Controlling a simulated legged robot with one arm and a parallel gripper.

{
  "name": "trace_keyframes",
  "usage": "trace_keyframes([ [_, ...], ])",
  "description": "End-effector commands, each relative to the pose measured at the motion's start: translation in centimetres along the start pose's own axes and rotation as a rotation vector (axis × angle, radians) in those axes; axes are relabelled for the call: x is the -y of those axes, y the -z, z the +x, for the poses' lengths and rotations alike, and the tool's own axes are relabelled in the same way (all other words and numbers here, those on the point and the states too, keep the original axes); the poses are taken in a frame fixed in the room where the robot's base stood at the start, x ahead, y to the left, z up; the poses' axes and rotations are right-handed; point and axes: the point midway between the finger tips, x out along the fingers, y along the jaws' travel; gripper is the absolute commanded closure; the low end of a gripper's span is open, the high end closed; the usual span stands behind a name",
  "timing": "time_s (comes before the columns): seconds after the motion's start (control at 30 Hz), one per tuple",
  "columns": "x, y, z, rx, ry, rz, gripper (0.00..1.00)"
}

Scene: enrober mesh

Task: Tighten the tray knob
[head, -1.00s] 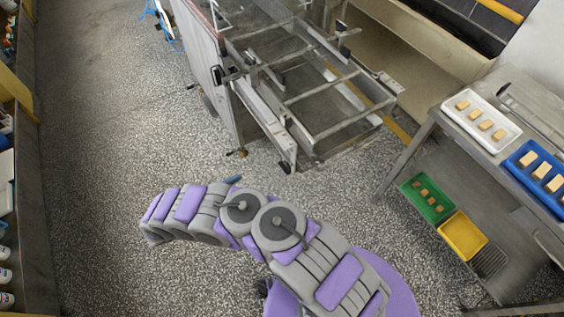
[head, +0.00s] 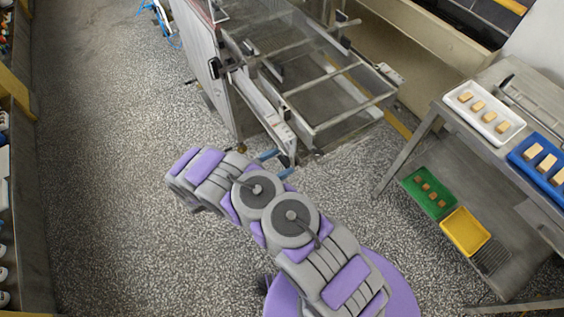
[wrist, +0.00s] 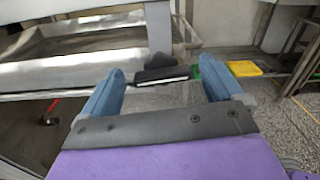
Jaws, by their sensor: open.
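A dark knob-like part (wrist: 160,61) shows in the wrist view at the end of the machine's metal tray frame (head: 345,118). A black bar with a white stripe (wrist: 163,76) is just below it. I take this part for the tray knob, but its exact shape is unclear. My gripper (wrist: 162,73) is open, with its two blue fingers left and right of the part in the picture. Whether they are level with it or short of it, I cannot tell. In the head view my gripper (head: 278,164) is at the frame's near lower corner, and the knob cannot be made out there.
A steel table (head: 425,128) at the right holds a white tray (head: 512,133) and a blue tray (head: 520,158) with blocks. A green tray (head: 408,183) and a yellow tray (head: 465,232) are below. Shelves stand at far left. The speckled floor at left is clear.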

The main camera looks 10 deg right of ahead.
Motion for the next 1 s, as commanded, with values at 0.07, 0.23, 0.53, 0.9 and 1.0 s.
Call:
trace_keyframes([
  [0.07,0.0,0.1,0.8,0.001,0.001,-0.001,0.06],
  [0.23,0.1,0.1,1.6,0.001,-0.001,-0.002,0.06],
  [0.53,0.0,0.0,1.6,0.0,-0.001,-0.002,0.1],
  [0.9,0.0,0.0,1.6,0.0,-0.002,-0.001,0.46],
  [1.0,0.0,0.0,1.6,0.001,-0.002,-0.001,0.55],
])
